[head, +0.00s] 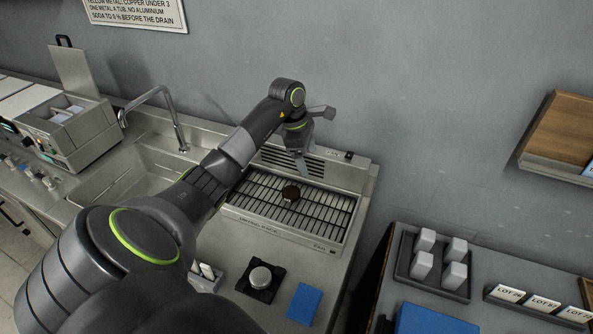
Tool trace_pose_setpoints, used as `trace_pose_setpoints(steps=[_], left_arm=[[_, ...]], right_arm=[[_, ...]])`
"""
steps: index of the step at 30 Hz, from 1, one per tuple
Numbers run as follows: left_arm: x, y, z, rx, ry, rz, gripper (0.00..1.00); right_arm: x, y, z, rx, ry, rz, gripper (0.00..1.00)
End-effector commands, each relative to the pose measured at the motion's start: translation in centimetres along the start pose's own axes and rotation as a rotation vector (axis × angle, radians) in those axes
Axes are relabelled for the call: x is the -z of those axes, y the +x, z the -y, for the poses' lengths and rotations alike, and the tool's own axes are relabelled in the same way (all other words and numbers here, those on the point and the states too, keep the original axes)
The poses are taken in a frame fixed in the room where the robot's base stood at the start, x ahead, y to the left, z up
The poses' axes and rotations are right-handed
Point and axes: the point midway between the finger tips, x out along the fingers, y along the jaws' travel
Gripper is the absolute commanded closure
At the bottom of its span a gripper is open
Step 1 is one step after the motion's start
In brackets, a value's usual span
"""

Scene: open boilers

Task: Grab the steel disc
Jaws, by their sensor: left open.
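The steel disc (261,277) is a round, silver piece lying on a black square pad (258,292) on the steel counter, at the lower middle of the head view. My left gripper (316,143) is open and empty. It is held up at the back, above the slatted drying rack and well beyond the disc. My left arm crosses the picture from the lower left and passes to the left of the disc. My right gripper is not in view.
A blue pad (304,304) lies right of the disc. A sink (118,187) with a tap is at left. A tray (404,272) with several pale blocks stands at right.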

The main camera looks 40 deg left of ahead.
Motion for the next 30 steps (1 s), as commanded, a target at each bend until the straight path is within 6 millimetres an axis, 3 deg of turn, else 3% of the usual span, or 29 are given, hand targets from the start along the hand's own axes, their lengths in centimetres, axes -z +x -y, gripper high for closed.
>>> trace_pose_setpoints(steps=[3, 6, 10, 30], left_arm=[[2.8, -2.4, -0.5, 0.046, -0.003, -0.146, 0.23], [4.1, -3.6, -0.5, 0.075, -0.010, -0.214, 0.23], [4.8, -3.8, -0.3, 0.091, -0.014, -0.246, 0.23], [6.5, 3.2, 0.4, 0.091, -0.014, -0.244, 0.23]], right_arm=[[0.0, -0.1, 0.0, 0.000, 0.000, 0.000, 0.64], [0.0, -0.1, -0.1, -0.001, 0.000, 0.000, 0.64], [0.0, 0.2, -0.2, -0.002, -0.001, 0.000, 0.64], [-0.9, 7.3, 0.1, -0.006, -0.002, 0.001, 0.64]])
